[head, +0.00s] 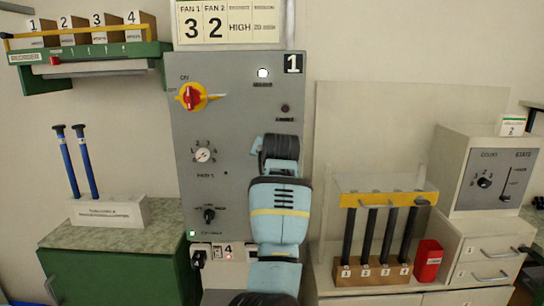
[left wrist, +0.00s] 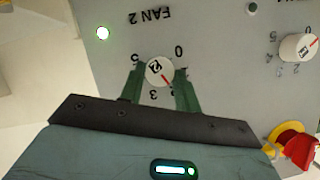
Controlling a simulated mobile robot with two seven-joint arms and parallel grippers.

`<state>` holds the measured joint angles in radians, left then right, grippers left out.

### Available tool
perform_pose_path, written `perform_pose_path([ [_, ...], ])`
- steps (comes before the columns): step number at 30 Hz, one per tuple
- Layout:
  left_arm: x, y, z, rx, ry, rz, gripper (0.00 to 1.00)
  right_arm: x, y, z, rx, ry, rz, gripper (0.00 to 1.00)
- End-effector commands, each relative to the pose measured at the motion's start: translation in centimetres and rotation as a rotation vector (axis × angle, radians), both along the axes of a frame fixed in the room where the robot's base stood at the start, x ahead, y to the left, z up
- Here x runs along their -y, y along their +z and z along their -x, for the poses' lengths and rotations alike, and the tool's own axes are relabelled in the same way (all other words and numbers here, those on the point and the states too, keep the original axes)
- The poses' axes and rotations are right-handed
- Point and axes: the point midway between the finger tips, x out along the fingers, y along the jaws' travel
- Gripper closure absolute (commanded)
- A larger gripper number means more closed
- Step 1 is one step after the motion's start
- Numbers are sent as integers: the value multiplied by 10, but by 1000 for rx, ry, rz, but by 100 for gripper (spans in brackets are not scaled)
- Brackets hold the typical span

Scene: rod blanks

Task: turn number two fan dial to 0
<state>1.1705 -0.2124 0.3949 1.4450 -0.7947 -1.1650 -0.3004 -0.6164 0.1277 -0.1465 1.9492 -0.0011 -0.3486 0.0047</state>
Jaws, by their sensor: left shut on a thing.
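The fan 2 dial (left wrist: 155,70) is a round white knob with a red pointer line, under an upside-down "FAN 2" label in the left wrist view. Its pointer slants to the lower right, away from the printed 0 (left wrist: 179,52) at its upper right. My left gripper (left wrist: 158,78) has its two green fingers shut on the dial's sides. In the head view my left arm rises from the bottom and hides this dial; the left gripper (head: 278,146) is against the grey panel (head: 235,120). My right gripper is in neither view.
The fan 1 dial (head: 203,155) and a red-and-yellow switch (head: 191,97) are left of my arm. A black knob (head: 209,215) sits lower. A placard (head: 229,22) above reads fan 1 3, fan 2 2. A rack with dark rods (head: 385,200) stands right.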

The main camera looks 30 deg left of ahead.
Motion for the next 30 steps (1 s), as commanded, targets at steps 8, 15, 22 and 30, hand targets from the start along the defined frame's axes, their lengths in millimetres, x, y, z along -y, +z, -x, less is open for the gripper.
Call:
perform_pose_path([
  [8, -2, 2, 1, 144, -1, 225, 90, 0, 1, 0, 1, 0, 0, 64],
  [15, -5, 2, 3, 264, -2, 419, 90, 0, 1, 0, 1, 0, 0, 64],
  [22, -7, 1, 4, 377, -1, 604, 90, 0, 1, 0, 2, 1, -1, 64],
  [30, -8, 0, 5, 512, -2, 824, 90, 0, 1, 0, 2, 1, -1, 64],
])
